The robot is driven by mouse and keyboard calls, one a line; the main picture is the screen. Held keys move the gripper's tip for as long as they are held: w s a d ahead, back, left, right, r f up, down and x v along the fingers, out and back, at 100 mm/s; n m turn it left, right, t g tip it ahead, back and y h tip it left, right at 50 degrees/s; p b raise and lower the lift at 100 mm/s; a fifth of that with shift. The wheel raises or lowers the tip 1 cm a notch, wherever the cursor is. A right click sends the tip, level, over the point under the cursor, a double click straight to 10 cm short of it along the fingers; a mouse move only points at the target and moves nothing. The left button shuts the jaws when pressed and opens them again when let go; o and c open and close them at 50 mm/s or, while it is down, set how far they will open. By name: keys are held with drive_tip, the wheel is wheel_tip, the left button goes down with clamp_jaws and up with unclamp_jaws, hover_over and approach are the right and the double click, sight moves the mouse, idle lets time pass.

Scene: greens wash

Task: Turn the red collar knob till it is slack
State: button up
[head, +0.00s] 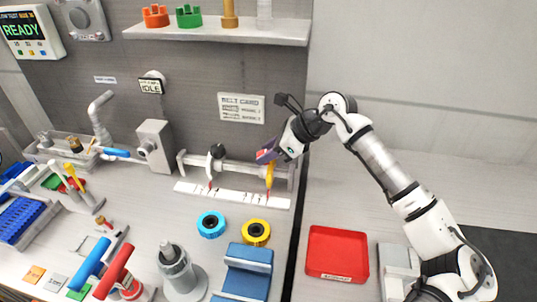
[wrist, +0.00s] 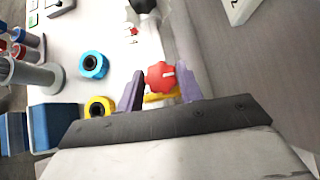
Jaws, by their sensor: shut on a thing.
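The red collar knob (wrist: 160,75) is a lobed disc with a short white mark, seen in the wrist view between the two purple fingers of my gripper (wrist: 160,88). The fingers are shut on it, one on each side. A yellow collar part (wrist: 158,97) shows just under the knob. In the head view my gripper (head: 268,155) is at the right end of the grey rail (head: 238,167), above the yellow collar part (head: 270,176). The knob is largely hidden by my gripper there.
A dark slider (head: 217,152) sits further left on the rail, above a white scale strip (head: 232,196). A blue ring (head: 211,225) and a yellow ring (head: 256,232) lie in front. A red tray (head: 337,253) is to the right. A shelf (head: 220,32) hangs above.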

drive_tip(key=m+b, duration=0.1)
drive_tip(key=b, duration=0.1)
drive_tip(key=f+m+t+b, duration=0.1)
drive_tip(key=b, duration=0.2)
drive_tip(key=shift+s+t+h, duration=0.15)
drive_tip(key=shift+t+h, duration=0.15)
drive_tip(key=m+t+h+b, duration=0.1)
drive_tip(key=m+b, duration=0.1)
drive_tip(key=b, duration=0.3)
drive_tip(key=shift+s+a+m+t, duration=0.1)
drive_tip(key=shift+m+t, duration=0.3)
drive_tip(key=m+h+b, duration=0.1)
drive_tip(key=b, duration=0.2)
drive_tip(key=m+t+b, duration=0.1)
drive_tip(key=m+b, duration=0.1)
drive_tip(key=b, duration=0.1)
drive_tip(key=shift+s+a+r+t+h, duration=0.1)
drive_tip(key=shift+a+t+h, duration=0.05)
drive_tip(key=shift+t+h, duration=0.2)
drive_tip(key=m+b, duration=0.1)
drive_tip(key=b, duration=0.1)
drive_tip(key=m+h+b, duration=0.1)
drive_tip(key=shift+a+r+t+h+b, duration=0.1)
drive_tip(key=shift+r+t+h+b, duration=0.2)
drive_tip(key=shift+t+b, duration=0.1)
drive_tip(key=shift+r+m, duration=0.1)
drive_tip(key=shift+m, duration=0.2)
drive_tip(key=o, duration=1)
drive_tip(key=shift+s+r, duration=0.1)
